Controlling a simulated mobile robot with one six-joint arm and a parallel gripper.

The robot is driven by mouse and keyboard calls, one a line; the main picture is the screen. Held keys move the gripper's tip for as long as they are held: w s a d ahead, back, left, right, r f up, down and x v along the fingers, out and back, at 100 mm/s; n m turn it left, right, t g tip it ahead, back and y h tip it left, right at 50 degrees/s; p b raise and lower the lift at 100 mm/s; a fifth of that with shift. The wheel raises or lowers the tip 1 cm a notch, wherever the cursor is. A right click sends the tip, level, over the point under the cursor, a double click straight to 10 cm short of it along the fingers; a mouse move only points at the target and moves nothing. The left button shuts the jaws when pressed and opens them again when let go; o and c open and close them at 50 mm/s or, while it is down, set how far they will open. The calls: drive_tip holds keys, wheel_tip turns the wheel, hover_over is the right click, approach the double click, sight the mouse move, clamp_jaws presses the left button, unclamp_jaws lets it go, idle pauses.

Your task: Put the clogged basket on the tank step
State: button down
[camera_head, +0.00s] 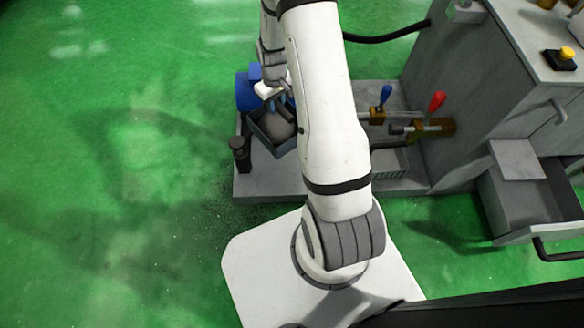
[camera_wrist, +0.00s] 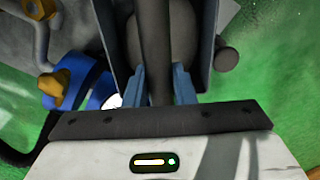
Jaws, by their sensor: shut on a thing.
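The clogged basket (camera_head: 272,130) is a dark grey square box with a rounded grey-brown mass inside. It hangs in my gripper (camera_head: 277,103) over the left part of the low grey tank (camera_head: 262,184). In the wrist view, the blue fingers of my gripper (camera_wrist: 160,88) are shut on the basket's dark handle bar (camera_wrist: 156,45), and the basket walls (camera_wrist: 208,45) stand on both sides. The tank step cannot be told apart clearly from the rest of the tank top. I cannot tell whether the basket touches the tank; my arm hides part of the top.
A blue motor (camera_head: 243,92) stands behind the basket and a black post (camera_head: 240,155) to its left. Valves with a blue lever (camera_head: 385,95) and a red lever (camera_head: 437,101) stand right of my arm. A slotted opening (camera_head: 390,163) lies below them. The grey machine (camera_head: 462,90) rises at right.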

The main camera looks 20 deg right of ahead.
drive_tip(key=shift+n, duration=0.8)
drive_tip(key=s+d+f, duration=0.1)
drive_tip(key=f, duration=0.2)
drive_tip(key=s+d+f, duration=0.1)
drive_tip(key=f, duration=0.3)
drive_tip(key=s+d+f, duration=0.1)
drive_tip(key=s+f, duration=0.1)
drive_tip(key=f, duration=0.1)
drive_tip(key=shift+d+f+b, duration=0.2)
drive_tip(key=shift+d+b, duration=0.15)
wheel_tip(320, 180, down, 10)
drive_tip(key=b, duration=0.4)
drive_tip(key=shift+s+f, duration=0.1)
drive_tip(key=shift+f, duration=0.05)
drive_tip(key=shift+f, duration=0.1)
drive_tip(key=c, duration=1.2)
unclamp_jaws()
